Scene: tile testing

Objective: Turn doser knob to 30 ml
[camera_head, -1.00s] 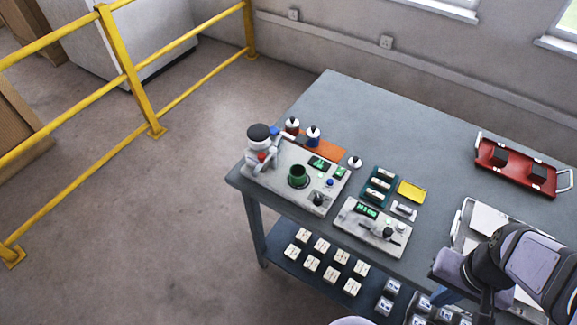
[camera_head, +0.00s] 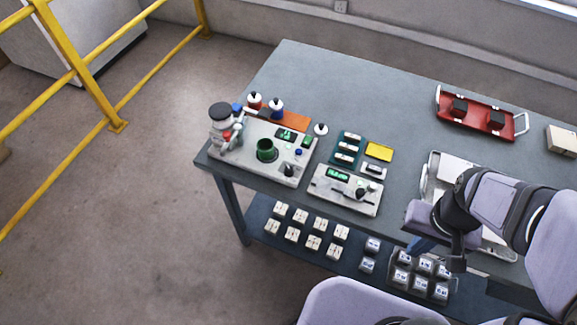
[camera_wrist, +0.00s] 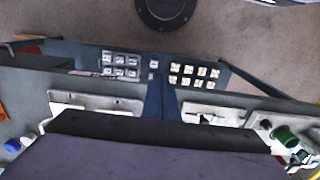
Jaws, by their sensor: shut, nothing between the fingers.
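The grey doser unit (camera_head: 233,158) stands at the table's left front corner, with a white, black-capped vessel (camera_head: 221,116), a green cup (camera_head: 267,150) and a small display. A small black knob (camera_head: 289,169) sits at its front right; its setting is too small to read. In the wrist view the unit shows partly at the right edge, with the green cup (camera_wrist: 285,137). My gripper (camera_head: 456,262) is shut and empty, pointing down at the table's front side, well right of the doser. My own purple link hides the lower wrist view.
A second grey unit (camera_head: 340,198) with a green display and black control stands right of the doser. A metal tray (camera_head: 432,172) lies near my arm. A red tray (camera_head: 468,122) is behind. Blocks fill the lower shelf (camera_head: 262,215).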

